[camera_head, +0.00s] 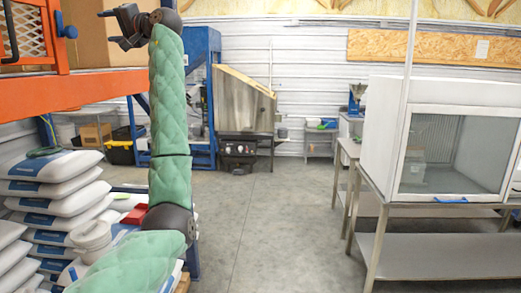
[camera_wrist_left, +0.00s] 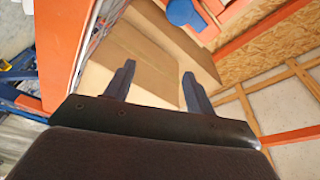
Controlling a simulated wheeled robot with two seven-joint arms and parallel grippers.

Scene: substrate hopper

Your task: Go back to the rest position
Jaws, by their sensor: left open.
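My left arm, in a green quilted sleeve, rises from the bottom of the head view. My left gripper (camera_head: 115,27) is at its top, raised high beside the orange shelf rack. In the left wrist view the left gripper (camera_wrist_left: 157,85) shows its two dark fingers spread apart with nothing between them. Behind the fingers is a large cardboard box (camera_wrist_left: 150,55), which also shows on the rack in the head view (camera_head: 95,35). I cannot tell how close the fingertips are to the box. My right gripper is in neither view.
The orange rack beam (camera_head: 75,93) runs close below the left gripper. White sacks (camera_head: 55,165) are stacked at the lower left. A steel hopper (camera_head: 243,100) stands at the back. A white cabinet with a glass front (camera_head: 385,130) stands at the right. The middle floor (camera_head: 275,215) is clear.

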